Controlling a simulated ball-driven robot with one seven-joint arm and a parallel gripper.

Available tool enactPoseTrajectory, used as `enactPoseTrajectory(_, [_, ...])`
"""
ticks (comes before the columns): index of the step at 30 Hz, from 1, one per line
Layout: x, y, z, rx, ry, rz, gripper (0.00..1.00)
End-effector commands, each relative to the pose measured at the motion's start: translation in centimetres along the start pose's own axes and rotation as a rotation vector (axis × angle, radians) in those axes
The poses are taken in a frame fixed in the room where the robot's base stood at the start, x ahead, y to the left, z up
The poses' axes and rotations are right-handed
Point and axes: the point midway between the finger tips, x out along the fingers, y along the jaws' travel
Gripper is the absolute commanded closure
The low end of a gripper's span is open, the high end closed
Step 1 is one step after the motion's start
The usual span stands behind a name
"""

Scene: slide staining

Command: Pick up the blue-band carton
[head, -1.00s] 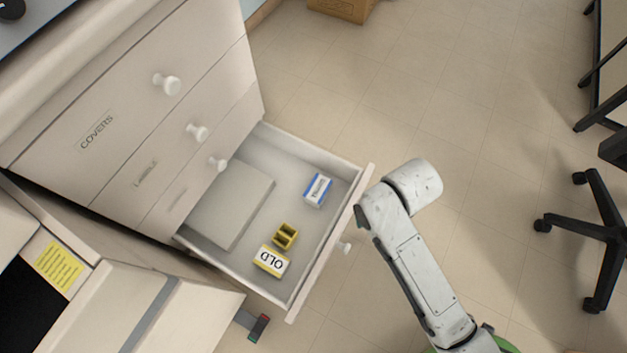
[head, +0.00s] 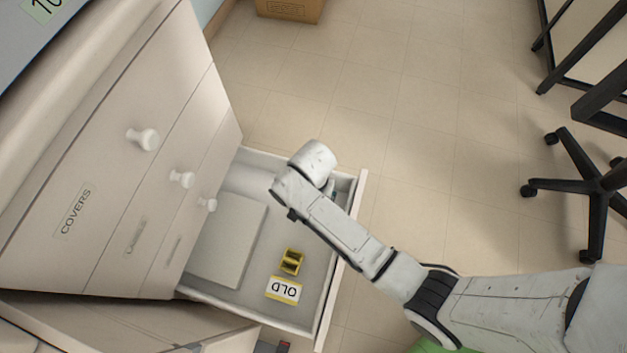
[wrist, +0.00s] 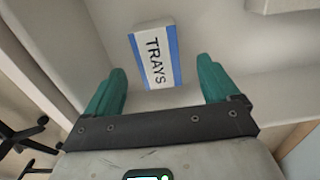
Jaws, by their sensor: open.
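The blue-band carton (wrist: 155,57) lies in the open bottom drawer. In the wrist view it is white with blue edges, marked TRAYS, just beyond and between the tips of my open gripper (wrist: 161,82). Nothing is between the green fingers, and I cannot tell how far above the carton they are. In the head view my arm hides the carton, and only a little of the gripper (head: 329,188) shows past the arm's end, over the drawer's far right part.
The drawer (head: 328,290) also holds a white carton marked OLD (head: 284,290), a small yellow holder (head: 292,262) and a flat grey slab (head: 228,240). Its walls stand close around my gripper. A black wheeled chair (head: 575,190) is at the right; the floor between is clear.

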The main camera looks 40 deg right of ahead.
Motion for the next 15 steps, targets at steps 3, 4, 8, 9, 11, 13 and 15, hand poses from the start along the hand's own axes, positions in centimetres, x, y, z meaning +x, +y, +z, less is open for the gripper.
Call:
enactPoseTrajectory(3, [0.7, 0.0, 0.0, -0.001, 0.0, 0.0, 0.12])
enactPoseTrajectory(4, [0.9, 0.0, 0.0, -0.001, 0.0, 0.0, 0.12])
enactPoseTrajectory(8, [2.6, 0.1, -0.1, -0.001, 0.0, 0.0, 0.12])
enactPoseTrajectory(9, [3.2, 0.2, -0.2, -0.001, 0.0, 0.001, 0.12])
enactPoseTrajectory(11, [4.2, 0.2, -0.2, -0.002, 0.0, 0.001, 0.12])
enactPoseTrajectory(13, [5.0, 0.2, -0.2, -0.002, 0.0, 0.0, 0.12])
enactPoseTrajectory(15, [5.3, 0.2, -0.2, -0.002, 0.0, 0.0, 0.12])
